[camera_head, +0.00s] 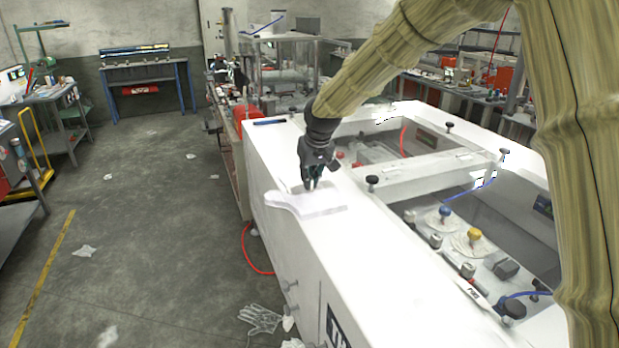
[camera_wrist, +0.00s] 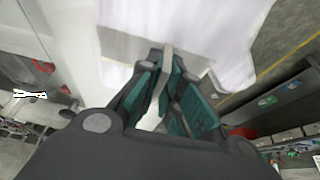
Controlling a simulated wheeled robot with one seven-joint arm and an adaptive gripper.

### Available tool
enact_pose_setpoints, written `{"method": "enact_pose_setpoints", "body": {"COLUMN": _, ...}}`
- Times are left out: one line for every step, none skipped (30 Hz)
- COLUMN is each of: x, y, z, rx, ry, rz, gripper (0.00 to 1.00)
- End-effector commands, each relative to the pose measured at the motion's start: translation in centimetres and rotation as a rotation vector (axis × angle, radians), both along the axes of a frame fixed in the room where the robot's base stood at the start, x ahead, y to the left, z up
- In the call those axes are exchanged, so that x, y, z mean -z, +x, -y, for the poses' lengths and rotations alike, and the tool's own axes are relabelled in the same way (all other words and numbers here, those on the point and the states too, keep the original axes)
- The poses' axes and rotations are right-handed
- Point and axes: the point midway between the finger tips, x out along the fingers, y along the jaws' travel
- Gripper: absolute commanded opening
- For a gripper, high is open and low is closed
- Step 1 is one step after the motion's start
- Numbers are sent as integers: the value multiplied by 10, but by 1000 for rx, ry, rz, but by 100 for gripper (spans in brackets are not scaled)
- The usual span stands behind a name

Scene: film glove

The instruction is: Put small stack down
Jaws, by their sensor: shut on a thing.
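The small stack (camera_head: 312,201) is a white, flat pile of film gloves at the white machine's (camera_head: 275,170) top left edge in the head view. One end reaches out toward the left edge. My gripper (camera_head: 312,184) points down at the stack's far side and is shut on it. In the wrist view the stack (camera_wrist: 185,22) spreads out beyond the teal-padded fingers of my gripper (camera_wrist: 168,82), with a pale edge between them. Whether the stack's underside touches the machine top is hard to tell.
A blue strip (camera_head: 270,122) lies on the machine top farther back. Black knobs (camera_head: 372,180) stand on the frame, right of the stack. The frame's open middle holds several fittings. Loose gloves (camera_head: 260,319) lie on the floor to the left, near a red hose (camera_head: 250,255).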

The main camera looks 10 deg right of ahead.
Motion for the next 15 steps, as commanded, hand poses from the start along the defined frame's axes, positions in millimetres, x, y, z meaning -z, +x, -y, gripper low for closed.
{"method": "enact_pose_setpoints", "body": {"x": 2, "y": 0, "z": 0, "rx": 0, "ry": 0, "rz": -1, "gripper": 0}}
{"method": "enact_pose_setpoints", "body": {"x": 1, "y": 0, "z": 0, "rx": 0, "ry": 0, "rz": -1, "gripper": 13}}
{"method": "enact_pose_setpoints", "body": {"x": 1, "y": 0, "z": 0, "rx": 0, "ry": 0, "rz": -1, "gripper": 20}}
{"method": "enact_pose_setpoints", "body": {"x": 1, "y": 0, "z": 0, "rx": 0, "ry": 0, "rz": -1, "gripper": 26}}
{"method": "enact_pose_setpoints", "body": {"x": 1, "y": 0, "z": 0, "rx": 0, "ry": 0, "rz": -1, "gripper": 29}}
{"method": "enact_pose_setpoints", "body": {"x": 1, "y": 0, "z": 0, "rx": 0, "ry": 0, "rz": -1, "gripper": 29}}
{"method": "enact_pose_setpoints", "body": {"x": 1, "y": 0, "z": 0, "rx": 0, "ry": 0, "rz": -1, "gripper": 29}}
{"method": "enact_pose_setpoints", "body": {"x": 1, "y": 0, "z": 0, "rx": 0, "ry": 0, "rz": -1, "gripper": 29}}
{"method": "enact_pose_setpoints", "body": {"x": 1, "y": 0, "z": 0, "rx": 0, "ry": 0, "rz": -1, "gripper": 29}}
{"method": "enact_pose_setpoints", "body": {"x": 1, "y": 0, "z": 0, "rx": 0, "ry": 0, "rz": 0, "gripper": 29}}
{"method": "enact_pose_setpoints", "body": {"x": 1, "y": 0, "z": 0, "rx": 0, "ry": 0, "rz": 0, "gripper": 29}}
{"method": "enact_pose_setpoints", "body": {"x": 1, "y": 0, "z": 0, "rx": 0, "ry": 0, "rz": -1, "gripper": 29}}
{"method": "enact_pose_setpoints", "body": {"x": 1, "y": 0, "z": 0, "rx": 0, "ry": 0, "rz": 0, "gripper": 29}}
{"method": "enact_pose_setpoints", "body": {"x": 1, "y": 0, "z": 0, "rx": 0, "ry": 0, "rz": 0, "gripper": 29}}
{"method": "enact_pose_setpoints", "body": {"x": -1, "y": 0, "z": 0, "rx": 0, "ry": 0, "rz": 0, "gripper": 29}}
